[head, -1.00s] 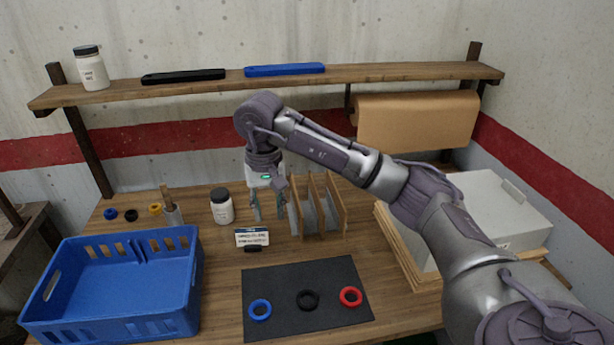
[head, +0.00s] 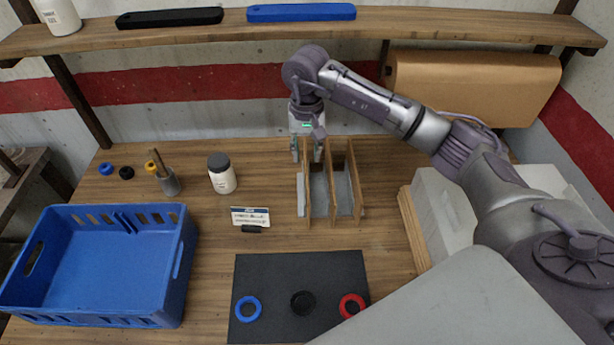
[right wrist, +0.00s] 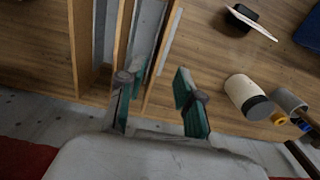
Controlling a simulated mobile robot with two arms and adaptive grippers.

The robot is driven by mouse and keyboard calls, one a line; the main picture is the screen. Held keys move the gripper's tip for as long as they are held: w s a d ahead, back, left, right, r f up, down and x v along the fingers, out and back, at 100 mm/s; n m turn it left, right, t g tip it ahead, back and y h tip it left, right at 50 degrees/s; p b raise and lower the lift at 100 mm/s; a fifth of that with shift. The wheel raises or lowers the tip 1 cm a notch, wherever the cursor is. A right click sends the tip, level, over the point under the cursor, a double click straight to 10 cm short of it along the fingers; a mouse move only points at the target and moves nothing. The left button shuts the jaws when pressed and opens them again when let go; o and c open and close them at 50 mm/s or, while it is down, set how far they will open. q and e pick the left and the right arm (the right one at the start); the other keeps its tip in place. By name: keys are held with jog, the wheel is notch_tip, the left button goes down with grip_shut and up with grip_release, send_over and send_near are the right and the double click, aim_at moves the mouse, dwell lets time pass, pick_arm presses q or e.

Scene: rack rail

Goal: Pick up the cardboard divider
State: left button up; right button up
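An upright rack of thin brown boards (head: 333,190) with grey panels between them stands on the table; the boards look like cardboard or wood. I cannot tell which one is the divider. My right gripper (head: 307,152) is at the rack's rear left end, fingers pointing down. In the right wrist view, the open fingers (right wrist: 158,103) lie on either side of the outermost brown board (right wrist: 158,65), with a gap on the right finger's side. Contact with the board is not visible. My left gripper is not in view.
A blue crate (head: 185,260) stands at left, and a white jar (head: 222,178) and label card (head: 250,217) left of the rack. A black mat (head: 285,275) with rings lies in front. A white box (head: 440,205) is at right. A shelf (head: 400,22) runs above.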

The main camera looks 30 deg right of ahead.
aim_at(307, 182)
jog(key=shift+w+d+f, duration=0.1)
jog(key=shift+d+f, duration=0.05)
jog(key=shift+f, duration=0.8)
jog(key=shift+w+f+p, duration=0.1)
jog(key=shift+f+p, duration=0.15)
jog(key=shift+p, duration=0.1)
notch_tip(307, 182, down, 4)
jog(key=shift+f+p, duration=0.1)
jog(key=shift+p, duration=1.15)
jog(key=shift+w+f, duration=0.1)
jog(key=shift+f, duration=0.25)
grip_shut()
